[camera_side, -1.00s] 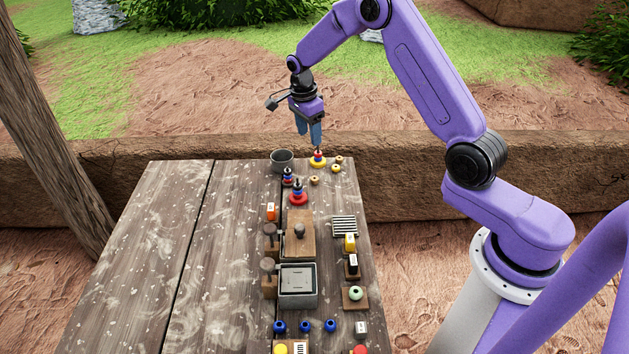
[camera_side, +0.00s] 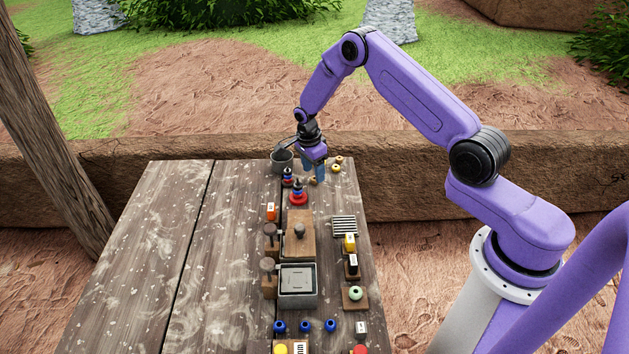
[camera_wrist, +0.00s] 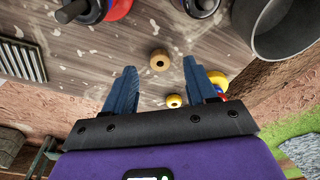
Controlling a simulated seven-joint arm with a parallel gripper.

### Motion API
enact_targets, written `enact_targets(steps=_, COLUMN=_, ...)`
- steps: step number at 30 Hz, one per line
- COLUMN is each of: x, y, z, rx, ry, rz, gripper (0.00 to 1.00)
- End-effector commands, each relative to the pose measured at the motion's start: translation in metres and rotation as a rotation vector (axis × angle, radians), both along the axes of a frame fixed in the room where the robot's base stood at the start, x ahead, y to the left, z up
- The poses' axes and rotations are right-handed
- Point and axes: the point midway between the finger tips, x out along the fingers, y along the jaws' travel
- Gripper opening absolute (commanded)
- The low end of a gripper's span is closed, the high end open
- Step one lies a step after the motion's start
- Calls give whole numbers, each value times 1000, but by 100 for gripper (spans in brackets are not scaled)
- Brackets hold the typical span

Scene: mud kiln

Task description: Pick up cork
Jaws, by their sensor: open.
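A small round tan piece with a dark centre, which looks like the cork (camera_wrist: 159,60), lies on the table in the wrist view, between the lines of my two fingertips. In the side view the cork (camera_side: 313,181) shows just below my fingers. My gripper (camera_side: 314,174) is low over the far end of the table, pointing down. In the wrist view my gripper (camera_wrist: 160,66) has its blue fingers apart with nothing held. I cannot tell how far the tips are above the cork.
A small yellow round piece (camera_wrist: 174,101) lies nearby in the wrist view. A grey pot (camera_side: 281,158) stands left of my gripper. A red-based ring stack (camera_side: 298,196) stands just nearer. A wooden block (camera_side: 300,235) and grey tray (camera_side: 298,287) lie further down. The left table side is clear.

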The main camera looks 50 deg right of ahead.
Motion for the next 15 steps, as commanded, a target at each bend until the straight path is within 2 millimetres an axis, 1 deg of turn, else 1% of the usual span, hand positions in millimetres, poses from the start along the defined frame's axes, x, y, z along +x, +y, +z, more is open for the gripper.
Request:
enact_targets(steps=1, x=0, y=-1, z=-8, rx=0, ry=1, rz=1, gripper=56)
enact_targets(steps=3, x=-1, y=-1, z=-15, rx=0, ry=1, rz=1, gripper=56)
enact_targets(steps=6, x=0, y=-2, z=-21, rx=0, ry=-1, rz=1, gripper=56)
enact_targets(steps=14, x=0, y=-2, z=-23, rx=0, ry=-2, rz=1, gripper=56)
enact_targets(steps=15, x=0, y=-2, z=-23, rx=0, ry=-1, rz=1, gripper=43)
